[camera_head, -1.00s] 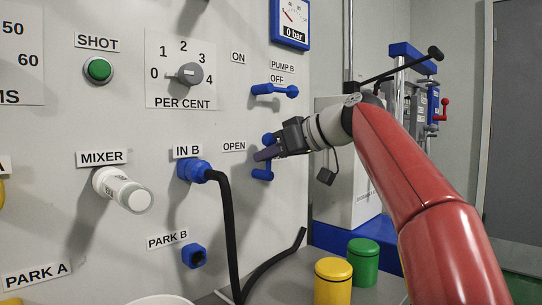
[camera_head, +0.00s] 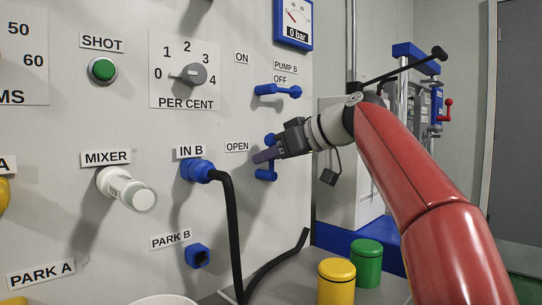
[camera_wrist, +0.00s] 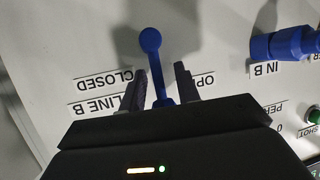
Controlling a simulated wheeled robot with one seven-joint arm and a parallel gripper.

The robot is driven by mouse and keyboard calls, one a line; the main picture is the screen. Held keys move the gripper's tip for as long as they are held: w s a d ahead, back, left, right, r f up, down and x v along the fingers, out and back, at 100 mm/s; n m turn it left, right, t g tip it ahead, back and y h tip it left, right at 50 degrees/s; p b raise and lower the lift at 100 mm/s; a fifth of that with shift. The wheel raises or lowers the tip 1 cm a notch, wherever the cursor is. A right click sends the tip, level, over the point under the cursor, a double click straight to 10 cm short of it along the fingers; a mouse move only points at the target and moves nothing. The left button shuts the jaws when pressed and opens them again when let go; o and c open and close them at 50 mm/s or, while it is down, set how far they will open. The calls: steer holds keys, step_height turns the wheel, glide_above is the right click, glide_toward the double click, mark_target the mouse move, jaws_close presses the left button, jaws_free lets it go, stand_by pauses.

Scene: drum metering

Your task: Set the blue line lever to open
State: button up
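The blue line lever (camera_head: 267,174) is on the white panel to the right of the OPEN label (camera_head: 237,146). My gripper (camera_head: 266,155) is in front of it and hides its middle. In the wrist view, which is upside down, the lever (camera_wrist: 152,50) has a round knob and a straight shaft. It points down the panel, between the CLOSED label (camera_wrist: 105,82) and the partly hidden OPEN label (camera_wrist: 203,80). My gripper (camera_wrist: 158,82) is open, with one finger on each side of the shaft and small gaps visible.
The IN B connector (camera_head: 197,170) with its black hose (camera_head: 231,225) is to the left. The blue PUMP B lever (camera_head: 277,90) is above, pointing right. Yellow (camera_head: 336,282) and green (camera_head: 366,263) canisters stand below. The MIXER nozzle (camera_head: 127,188) sticks out further left.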

steer(key=v, duration=0.7)
steer(key=shift+s+d, duration=0.2)
steer(key=shift+d, duration=0.1)
steer(key=shift+r, duration=0.15)
